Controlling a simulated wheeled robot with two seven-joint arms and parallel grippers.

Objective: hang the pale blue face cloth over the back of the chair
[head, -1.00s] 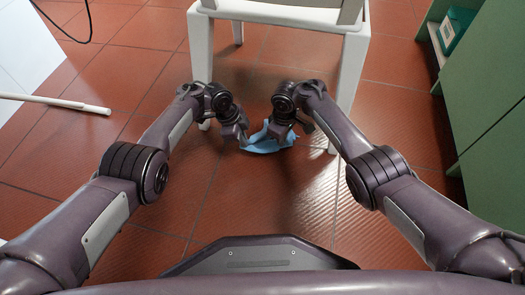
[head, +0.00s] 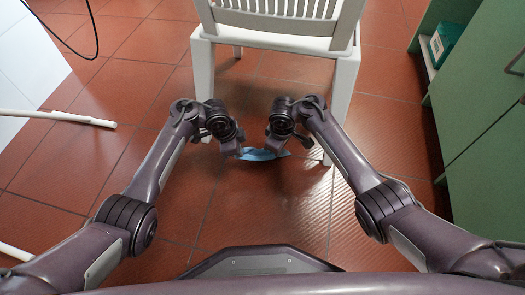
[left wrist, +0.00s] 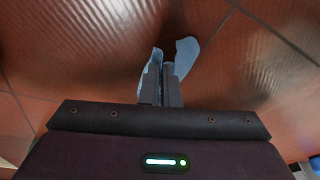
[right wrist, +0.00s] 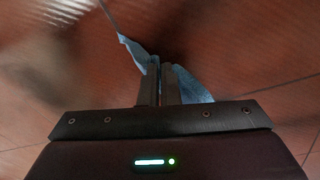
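The pale blue face cloth (head: 262,155) is bunched between my two grippers in the head view, in front of the white chair (head: 272,44). My left gripper (head: 238,152) has its fingers together on one part of it; cloth shows either side of the fingertips in the left wrist view (left wrist: 185,55). My right gripper (head: 272,146) is likewise shut on it, with cloth either side in the right wrist view (right wrist: 190,85). The chair's slatted back (head: 285,18) is at the top of the head view, beyond the seat. The cloth's height above the floor is hard to tell.
A green cabinet (head: 480,130) stands on the right, with a green box (head: 446,40) on its shelf. A white rod (head: 70,117) and a black cable (head: 92,40) are at the left. The tiled floor between my arms is clear.

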